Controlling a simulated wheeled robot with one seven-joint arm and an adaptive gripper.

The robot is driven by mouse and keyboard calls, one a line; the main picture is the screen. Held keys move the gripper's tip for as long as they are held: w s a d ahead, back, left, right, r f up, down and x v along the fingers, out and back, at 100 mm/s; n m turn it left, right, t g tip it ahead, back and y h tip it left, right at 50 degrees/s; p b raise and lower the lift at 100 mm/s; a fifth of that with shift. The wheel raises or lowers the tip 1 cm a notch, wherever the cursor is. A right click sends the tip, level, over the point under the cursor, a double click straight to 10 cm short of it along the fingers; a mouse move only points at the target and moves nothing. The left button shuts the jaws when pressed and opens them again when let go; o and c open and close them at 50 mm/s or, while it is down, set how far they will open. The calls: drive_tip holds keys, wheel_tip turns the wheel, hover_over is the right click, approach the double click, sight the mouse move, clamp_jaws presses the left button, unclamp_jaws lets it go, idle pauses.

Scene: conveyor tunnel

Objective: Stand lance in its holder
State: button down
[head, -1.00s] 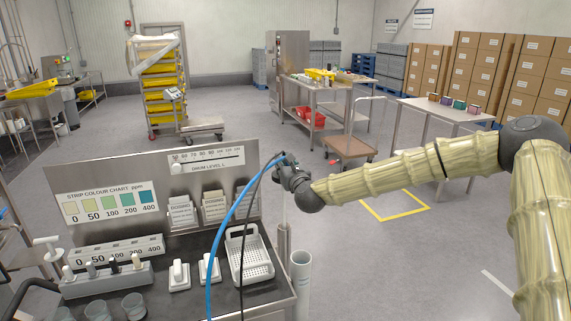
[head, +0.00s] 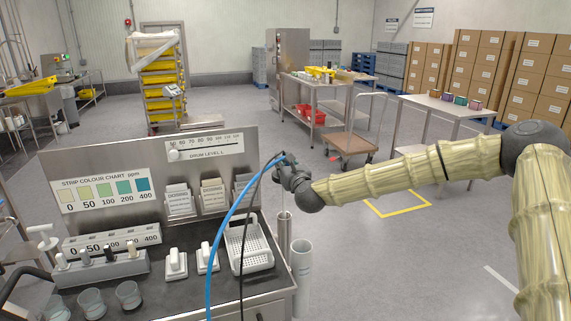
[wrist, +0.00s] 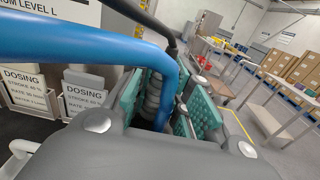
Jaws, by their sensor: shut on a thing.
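My gripper (head: 285,176) is shut on the lance's grey ribbed head, seen between teal finger pads (wrist: 150,95) in the wrist view. A blue hose (head: 228,225) and a black cable run from the lance top down to the left. The lance's thin pale shaft (head: 283,201) hangs roughly upright below my gripper. Below it a wider grey tubular piece (head: 285,229) shows beside the bench; I cannot tell whether it is part of the lance or around it. A white open-topped pipe (head: 301,275), apparently the holder, stands upright just right of it. The lance's lower end is hidden.
A flat trolley (head: 348,144) and a side table (head: 455,107) stand farther right. The floor between is clear.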

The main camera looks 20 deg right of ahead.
sight(285, 203)
drive_tip(key=shift+f, duration=0.2)
idle(0.3)
drive_tip(key=shift+f+b, duration=7.35)
drive_tip(key=shift+b, duration=0.4)
drive_tip(key=c, duration=1.2)
unclamp_jaws()
drive_tip(key=shift+c, duration=0.2)
drive_tip(key=s, duration=1.2)
drive_tip(key=shift+d, duration=0.25)
